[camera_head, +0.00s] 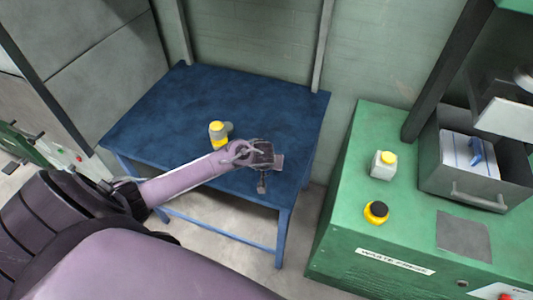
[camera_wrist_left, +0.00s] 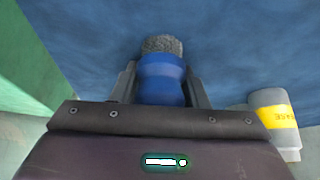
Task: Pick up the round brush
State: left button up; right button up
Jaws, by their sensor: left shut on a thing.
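The round brush (camera_wrist_left: 162,75) shows in the left wrist view, with a blue waisted body and a grey bristly end pointing away from the gripper. My left gripper (camera_wrist_left: 160,88) is shut on its blue body, one finger on each side. In the head view my left gripper (camera_head: 268,160) is over the right part of the blue table (camera_head: 165,110); the brush cannot be clearly made out there. The wrist view does not show clearly whether the brush touches the table. My right gripper is not in view.
A yellow-and-grey bottle (camera_head: 217,134) stands on the table behind my left forearm; it also shows in the wrist view (camera_wrist_left: 273,112). A green cabinet (camera_head: 340,215) to the right carries a yellow-capped container (camera_head: 383,165), a yellow-and-black button (camera_head: 376,211) and a grey bin (camera_head: 464,192).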

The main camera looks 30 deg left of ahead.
pick_arm(q)
jog(key=shift+r, duration=0.15)
notch_tip(320, 180, up, 20)
jog(key=p, duration=0.3)
jog(key=shift+p, duration=0.3)
jog(key=shift+o, duration=1.3)
jog(key=shift+c, duration=0.9)
